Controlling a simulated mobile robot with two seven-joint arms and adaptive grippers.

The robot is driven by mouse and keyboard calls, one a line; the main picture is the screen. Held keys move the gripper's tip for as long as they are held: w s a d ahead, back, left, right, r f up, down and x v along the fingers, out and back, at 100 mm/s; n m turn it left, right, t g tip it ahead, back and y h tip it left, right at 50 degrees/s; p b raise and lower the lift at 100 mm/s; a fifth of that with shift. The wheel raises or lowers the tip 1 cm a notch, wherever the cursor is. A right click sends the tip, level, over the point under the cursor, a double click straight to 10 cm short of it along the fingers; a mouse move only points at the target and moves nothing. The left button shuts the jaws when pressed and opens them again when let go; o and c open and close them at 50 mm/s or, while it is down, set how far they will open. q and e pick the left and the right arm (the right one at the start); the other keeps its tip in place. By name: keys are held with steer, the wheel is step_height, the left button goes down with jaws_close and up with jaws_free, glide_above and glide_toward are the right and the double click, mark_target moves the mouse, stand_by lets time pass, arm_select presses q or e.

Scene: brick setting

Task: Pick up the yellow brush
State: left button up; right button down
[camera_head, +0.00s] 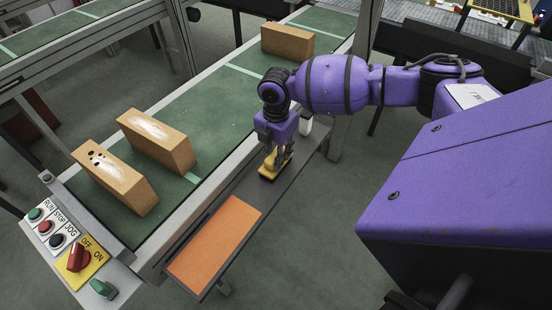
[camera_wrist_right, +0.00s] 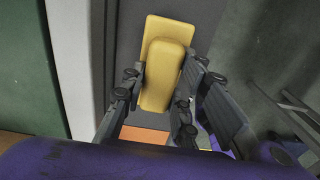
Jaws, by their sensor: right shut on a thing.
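The yellow brush (camera_head: 268,172) is on the dark side shelf (camera_head: 238,194) beside the conveyor. In the right wrist view the brush (camera_wrist_right: 163,72) shows a raised grip on a wider flat base. My right gripper (camera_head: 276,160) points down over it. In the right wrist view the fingers of my right gripper (camera_wrist_right: 162,88) are on both sides of the raised grip and shut on it. I cannot tell whether the base still touches the shelf. My left gripper is not in view.
An orange pad (camera_head: 216,248) lies on the near end of the shelf. The green conveyor (camera_head: 205,135) carries a spotted brick (camera_head: 115,178), a white-marked brick (camera_head: 157,142) and a far brick (camera_head: 287,43). A control panel (camera_head: 68,250) is at the lower left.

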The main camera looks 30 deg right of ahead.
steer(key=shift+r, duration=0.1)
steer(key=shift+r, duration=0.6)
steer(key=a+r, duration=1.1)
steer(key=a, duration=0.3)
steer(key=shift+r+b, duration=0.3)
steer(key=shift+r, duration=0.1)
steer(key=shift+s, duration=0.1)
